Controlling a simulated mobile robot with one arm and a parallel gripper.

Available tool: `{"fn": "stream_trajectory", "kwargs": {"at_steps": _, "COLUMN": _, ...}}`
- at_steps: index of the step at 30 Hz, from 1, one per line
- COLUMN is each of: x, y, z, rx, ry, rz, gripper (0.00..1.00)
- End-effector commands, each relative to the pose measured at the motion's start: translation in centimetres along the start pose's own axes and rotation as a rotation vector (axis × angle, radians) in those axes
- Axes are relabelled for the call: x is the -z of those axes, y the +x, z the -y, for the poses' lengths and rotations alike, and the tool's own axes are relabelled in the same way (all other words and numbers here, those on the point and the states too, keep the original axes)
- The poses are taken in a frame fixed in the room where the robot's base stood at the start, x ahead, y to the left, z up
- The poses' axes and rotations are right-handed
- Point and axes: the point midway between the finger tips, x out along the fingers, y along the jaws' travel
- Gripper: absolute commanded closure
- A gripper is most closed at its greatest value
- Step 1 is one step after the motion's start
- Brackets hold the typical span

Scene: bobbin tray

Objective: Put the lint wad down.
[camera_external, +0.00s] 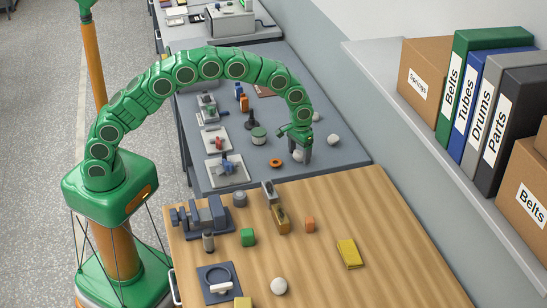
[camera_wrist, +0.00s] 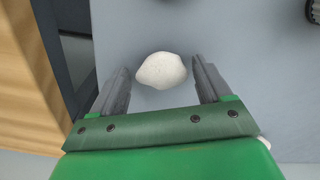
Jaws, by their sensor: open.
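A whitish, lumpy lint wad (camera_wrist: 161,70) lies on the grey bench top between my fingertips. In the wrist view a gap shows on each side of it, so neither finger appears to touch it. My gripper (camera_external: 301,153) points down at the grey bench, near its front right, and is open around the wad. It also shows in the wrist view (camera_wrist: 160,78). In the external view the wad (camera_external: 298,156) is partly hidden by the fingers.
Similar white lumps lie on the grey bench, one to the right (camera_external: 333,140), and on the wooden table (camera_external: 279,286). An orange ring (camera_external: 275,163) and a green-topped spool (camera_external: 258,135) are to the left. A shelf (camera_external: 375,55) with binders overhangs the right side.

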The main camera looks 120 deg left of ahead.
Motion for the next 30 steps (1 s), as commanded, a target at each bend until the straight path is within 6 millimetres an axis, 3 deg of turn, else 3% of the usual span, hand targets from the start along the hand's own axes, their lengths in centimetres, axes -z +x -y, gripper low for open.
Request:
{"fn": "stream_trajectory", "kwargs": {"at_steps": 8, "x": 0.1, "y": -2.7, "z": -0.1, "rx": -0.004, "ry": 0.000, "rz": -0.006, "gripper": 0.22}}
{"fn": "stream_trajectory", "kwargs": {"at_steps": 22, "x": 0.1, "y": -10.7, "z": -0.1, "rx": -0.003, "ry": 0.000, "rz": -0.005, "gripper": 0.22}}
{"fn": "stream_trajectory", "kwargs": {"at_steps": 30, "x": 0.0, "y": -12.1, "z": 0.0, "rx": 0.001, "ry": 0.000, "rz": 0.001, "gripper": 0.22}}
